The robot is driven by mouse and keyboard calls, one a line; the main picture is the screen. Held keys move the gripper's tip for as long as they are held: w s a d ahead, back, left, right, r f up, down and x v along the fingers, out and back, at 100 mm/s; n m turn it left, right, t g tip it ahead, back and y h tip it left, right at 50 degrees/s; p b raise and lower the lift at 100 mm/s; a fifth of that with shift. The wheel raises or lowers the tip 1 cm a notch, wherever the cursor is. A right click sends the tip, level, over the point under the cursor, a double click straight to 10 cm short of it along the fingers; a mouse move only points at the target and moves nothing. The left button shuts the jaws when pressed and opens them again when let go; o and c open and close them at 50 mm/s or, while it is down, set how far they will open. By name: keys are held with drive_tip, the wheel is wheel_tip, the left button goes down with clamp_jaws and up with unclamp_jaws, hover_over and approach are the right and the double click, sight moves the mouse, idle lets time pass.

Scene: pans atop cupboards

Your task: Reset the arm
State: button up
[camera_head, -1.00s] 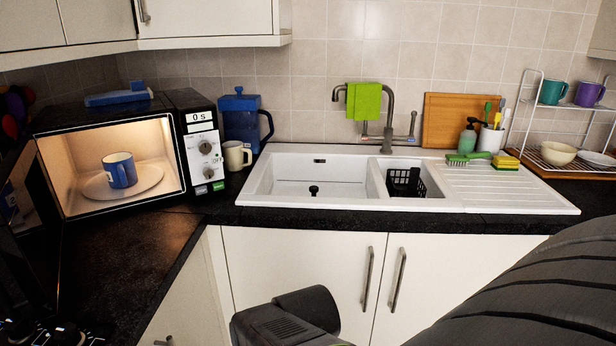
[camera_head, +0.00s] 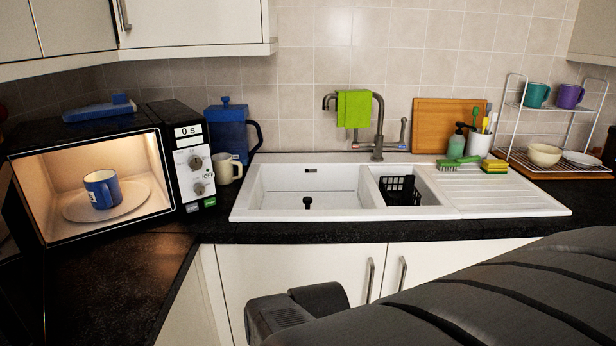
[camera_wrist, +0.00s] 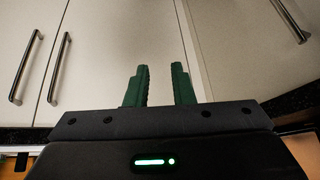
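My gripper (camera_wrist: 160,68) shows in the wrist view as two dark green fingers standing apart. The gap between them is empty, so it is open. Pale cupboard doors with metal bar handles (camera_wrist: 60,68) are behind the fingers, and the fingers hold nothing. In the head view, dark grey parts of my arm fill the lower right and the bottom middle. The gripper's fingers cannot be made out there.
The microwave (camera_head: 181,150) stands open and lit at left, with a blue mug (camera_head: 103,190) inside. A white sink (camera_head: 463,208) is set in the black worktop (camera_head: 330,232). A wire rack (camera_head: 508,112) holds mugs at right.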

drive_tip(key=shift+s+d+g, duration=0.25)
drive_tip(key=shift+s+g, duration=0.05)
drive_tip(key=shift+s, duration=0.05)
drive_tip(key=shift+r, duration=0.1)
